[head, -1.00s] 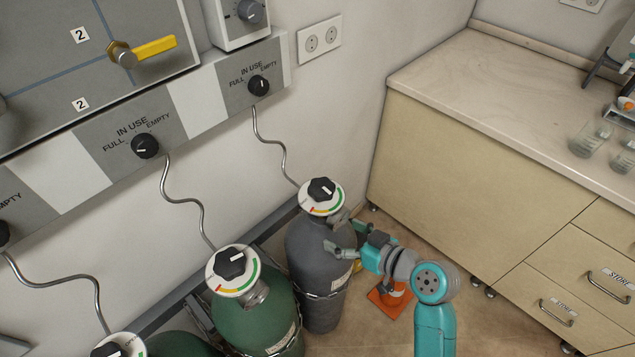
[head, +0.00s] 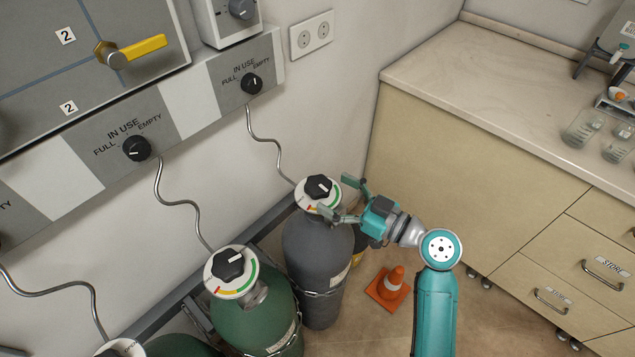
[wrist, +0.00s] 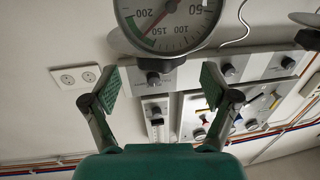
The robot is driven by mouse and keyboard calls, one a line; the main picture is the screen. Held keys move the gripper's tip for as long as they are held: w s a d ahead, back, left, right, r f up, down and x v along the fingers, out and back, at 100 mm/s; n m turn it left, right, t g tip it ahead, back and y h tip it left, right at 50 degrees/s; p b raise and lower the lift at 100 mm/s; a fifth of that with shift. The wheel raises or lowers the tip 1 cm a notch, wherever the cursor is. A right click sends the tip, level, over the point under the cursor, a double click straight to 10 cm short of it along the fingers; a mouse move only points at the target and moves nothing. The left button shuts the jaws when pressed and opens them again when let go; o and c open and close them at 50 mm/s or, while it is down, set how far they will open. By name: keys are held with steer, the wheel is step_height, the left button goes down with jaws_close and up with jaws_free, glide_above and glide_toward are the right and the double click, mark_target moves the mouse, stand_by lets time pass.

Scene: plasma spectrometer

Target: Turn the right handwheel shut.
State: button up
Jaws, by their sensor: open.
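The right handwheel is a black knob (head: 319,187) on top of the grey gas cylinder (head: 318,255), above a white disc with red, yellow and green marks. My gripper (head: 340,196) is open and empty, at the right side of this cylinder's top. One finger is near the disc's lower right edge and the other is behind it, to the right of the knob. I cannot tell whether a finger touches. In the wrist view, the open fingers (wrist: 160,86) stand apart with a round pressure gauge (wrist: 168,22) ahead, at the top of the picture.
A green cylinder (head: 262,310) with its own black knob (head: 228,264) stands to the left. A wall panel with selector knobs (head: 137,148) is behind. An orange cone (head: 393,280) stands on the floor to the right, before the cabinet (head: 450,190).

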mark_target(307, 179)
steer(key=shift+x, duration=2.4)
steer(key=c, duration=1.2)
